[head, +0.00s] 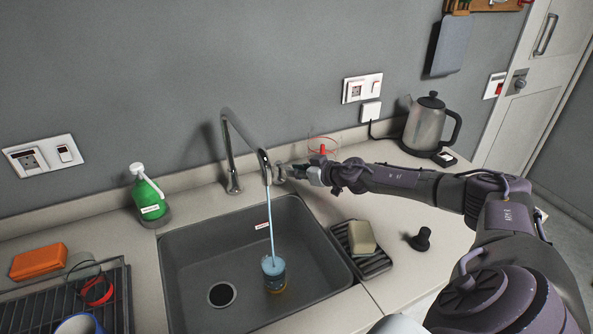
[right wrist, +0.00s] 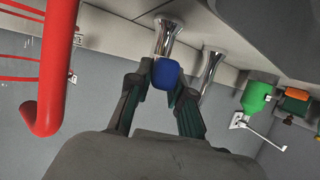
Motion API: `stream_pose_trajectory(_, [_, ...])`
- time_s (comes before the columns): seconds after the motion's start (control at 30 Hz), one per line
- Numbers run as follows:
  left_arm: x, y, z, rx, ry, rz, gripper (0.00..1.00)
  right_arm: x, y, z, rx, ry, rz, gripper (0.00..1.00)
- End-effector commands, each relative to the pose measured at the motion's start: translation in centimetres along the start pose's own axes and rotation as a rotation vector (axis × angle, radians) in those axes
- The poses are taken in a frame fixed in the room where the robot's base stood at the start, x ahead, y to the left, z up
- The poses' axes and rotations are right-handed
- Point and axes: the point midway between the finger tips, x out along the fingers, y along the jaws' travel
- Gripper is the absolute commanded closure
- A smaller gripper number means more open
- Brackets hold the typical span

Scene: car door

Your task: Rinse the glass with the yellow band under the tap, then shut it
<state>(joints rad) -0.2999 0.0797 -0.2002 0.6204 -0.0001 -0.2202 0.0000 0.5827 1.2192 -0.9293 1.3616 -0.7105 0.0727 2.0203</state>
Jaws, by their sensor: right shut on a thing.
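The glass with the yellow band (head: 274,278) stands upright in the sink (head: 180,265), under the spout. A stream of water (head: 270,225) runs from the chrome tap (head: 231,160) into it. My right gripper (head: 291,172) is beside the spout end at the back of the sink. In the right wrist view its fingers are shut on a blue tap knob (right wrist: 166,74) in front of a chrome post (right wrist: 168,38). In the head view the fingers mostly hide the knob. My left gripper is not in view.
A clear jug with a red handle (right wrist: 45,85) stands close beside my right gripper. A kettle (head: 427,125), a sponge (head: 361,238) and a black stopper (head: 421,239) are to the right. A green bottle (head: 149,197) and a rack with a red-banded glass (head: 97,291) are left.

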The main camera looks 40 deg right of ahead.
Motion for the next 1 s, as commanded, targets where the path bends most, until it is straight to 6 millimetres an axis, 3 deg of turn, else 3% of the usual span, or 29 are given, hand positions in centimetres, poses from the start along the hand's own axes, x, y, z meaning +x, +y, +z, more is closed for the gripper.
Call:
stream_pose_trajectory(0.3, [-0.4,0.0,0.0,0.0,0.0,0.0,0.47,-0.1,-0.1,-0.2,0.002,0.001,0.003,1.0])
stream_pose_trajectory(0.57, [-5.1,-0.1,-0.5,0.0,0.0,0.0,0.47,-0.2,-0.9,-1.1,0.039,0.005,0.079,1.0])
stream_pose_trajectory(0.8, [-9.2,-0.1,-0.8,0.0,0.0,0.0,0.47,0.0,-2.0,-0.8,0.115,0.003,0.247,1.0])
stream_pose_trajectory(1.0, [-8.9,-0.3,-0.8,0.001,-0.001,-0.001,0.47,0.5,-2.2,-0.4,0.157,0.007,0.372,1.0])
